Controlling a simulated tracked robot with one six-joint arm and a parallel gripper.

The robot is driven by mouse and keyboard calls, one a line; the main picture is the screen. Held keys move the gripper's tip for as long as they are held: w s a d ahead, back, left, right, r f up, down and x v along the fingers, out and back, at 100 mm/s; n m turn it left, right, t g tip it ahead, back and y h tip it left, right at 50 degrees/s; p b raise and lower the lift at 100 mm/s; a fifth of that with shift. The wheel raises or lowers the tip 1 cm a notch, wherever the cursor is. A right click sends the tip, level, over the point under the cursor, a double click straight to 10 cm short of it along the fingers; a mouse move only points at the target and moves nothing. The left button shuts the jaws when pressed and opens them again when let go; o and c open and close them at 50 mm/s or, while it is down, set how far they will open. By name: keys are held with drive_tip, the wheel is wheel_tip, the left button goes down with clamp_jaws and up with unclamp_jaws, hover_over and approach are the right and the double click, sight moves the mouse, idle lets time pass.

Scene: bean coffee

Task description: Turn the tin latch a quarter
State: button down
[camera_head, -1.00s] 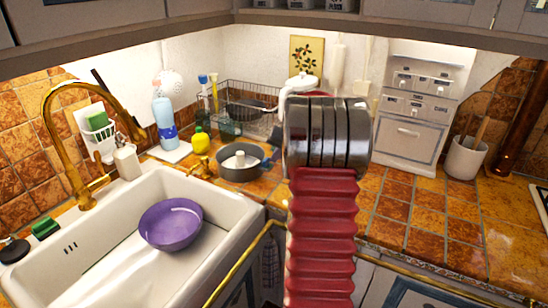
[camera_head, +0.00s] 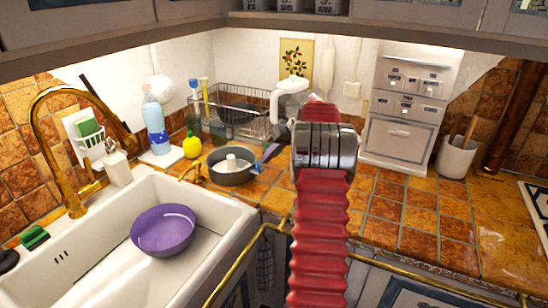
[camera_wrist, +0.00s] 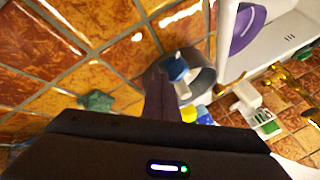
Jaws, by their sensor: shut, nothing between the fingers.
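A round grey tin (camera_head: 232,166) with a white upright piece in its middle stands on the tiled counter right of the sink. A small blue part (camera_head: 268,153) shows at its right side; I cannot tell whether it is the latch. The tin shows again in the wrist view (camera_wrist: 204,78), with a blue piece (camera_wrist: 178,68) near its white middle. My gripper (camera_wrist: 160,78) is shut and empty, its dark fingers pointing towards the tin; whether they touch it is unclear. In the head view my arm hides the counter to the tin's right.
A white sink (camera_head: 90,270) holds a purple bowl (camera_head: 163,229). A yellow lemon-shaped bottle (camera_head: 192,145), a blue bottle (camera_head: 156,122) and a wire rack (camera_head: 235,100) stand around the tin. A green object (camera_wrist: 97,101) lies on tiles.

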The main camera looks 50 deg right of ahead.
drive_tip(key=shift+w+d+n+g+y, duration=0.15)
drive_tip(key=shift+n+y, duration=0.1)
drive_tip(key=shift+n, duration=0.2)
drive_tip(key=shift+w+n+g+y, duration=0.15)
drive_tip(key=shift+n+y, duration=0.1)
drive_tip(key=shift+n, duration=0.2)
idle(0.8)
drive_tip(key=shift+a, duration=0.3)
drive_tip(key=shift+s+a, duration=0.2)
drive_tip(key=shift+a, duration=0.4)
drive_tip(key=shift+d, duration=0.1)
